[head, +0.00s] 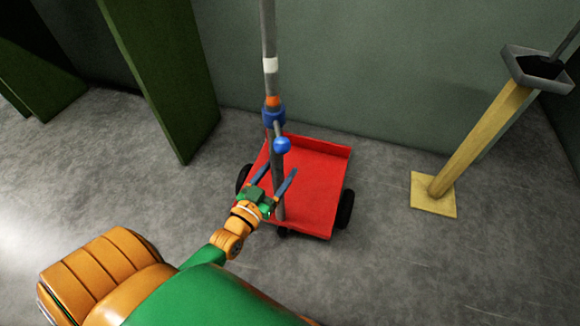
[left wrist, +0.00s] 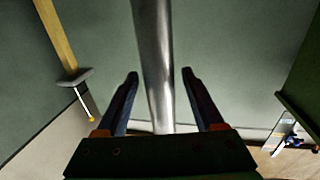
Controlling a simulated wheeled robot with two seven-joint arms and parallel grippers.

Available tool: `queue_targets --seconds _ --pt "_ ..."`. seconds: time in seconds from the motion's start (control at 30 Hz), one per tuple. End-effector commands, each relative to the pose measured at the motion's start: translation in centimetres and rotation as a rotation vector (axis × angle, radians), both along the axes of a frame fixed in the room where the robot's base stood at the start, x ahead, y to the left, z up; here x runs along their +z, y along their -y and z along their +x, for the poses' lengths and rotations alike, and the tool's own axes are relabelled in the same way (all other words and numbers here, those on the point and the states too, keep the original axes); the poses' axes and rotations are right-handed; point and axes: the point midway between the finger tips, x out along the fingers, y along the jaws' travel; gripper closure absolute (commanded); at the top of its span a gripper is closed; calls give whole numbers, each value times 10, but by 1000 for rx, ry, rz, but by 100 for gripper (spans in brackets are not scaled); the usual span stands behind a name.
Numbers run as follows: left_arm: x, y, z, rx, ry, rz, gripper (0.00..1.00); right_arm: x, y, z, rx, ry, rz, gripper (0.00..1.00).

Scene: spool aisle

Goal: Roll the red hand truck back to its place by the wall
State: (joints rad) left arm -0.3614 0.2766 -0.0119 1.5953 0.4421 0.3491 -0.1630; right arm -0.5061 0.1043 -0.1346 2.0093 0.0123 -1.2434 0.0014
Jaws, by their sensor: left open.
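The red hand truck (head: 312,188) stands on the grey floor close to the wall, with dark wheels at its sides. Its upright grey pole (head: 268,40) carries a white band, an orange band and a blue collar with a blue ball knob (head: 282,145). My left gripper (head: 277,178) is open at the pole, below the knob. In the left wrist view the pole (left wrist: 158,70) stands between the two spread fingers (left wrist: 160,75), with gaps at both sides. My right gripper is in neither view.
A green panel (head: 165,70) stands left of the truck. The grey-green wall (head: 400,70) runs behind it. A yellow post (head: 480,140) on a square base, with a dark tray-like top (head: 538,68), stands at the right. Open floor (head: 390,270) lies at the front right.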

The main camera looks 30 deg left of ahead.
Motion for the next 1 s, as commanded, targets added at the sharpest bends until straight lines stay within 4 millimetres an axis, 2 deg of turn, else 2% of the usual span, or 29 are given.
queue_targets --seconds 0.03,0.17,0.43,0.6,0.7,1.0 --pt "-3 0 9 0 4 0 31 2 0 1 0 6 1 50" --pt "-2 -1 24 0 0 -2 31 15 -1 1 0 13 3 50" --pt "-1 -1 27 0 -3 -1 31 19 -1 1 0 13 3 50" --pt "-1 -1 27 0 -3 -1 77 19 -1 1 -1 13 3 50" --pt "-1 -1 26 0 -3 -1 100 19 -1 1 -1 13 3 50" --pt "-1 -1 26 -1 -4 -1 100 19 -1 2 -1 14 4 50"
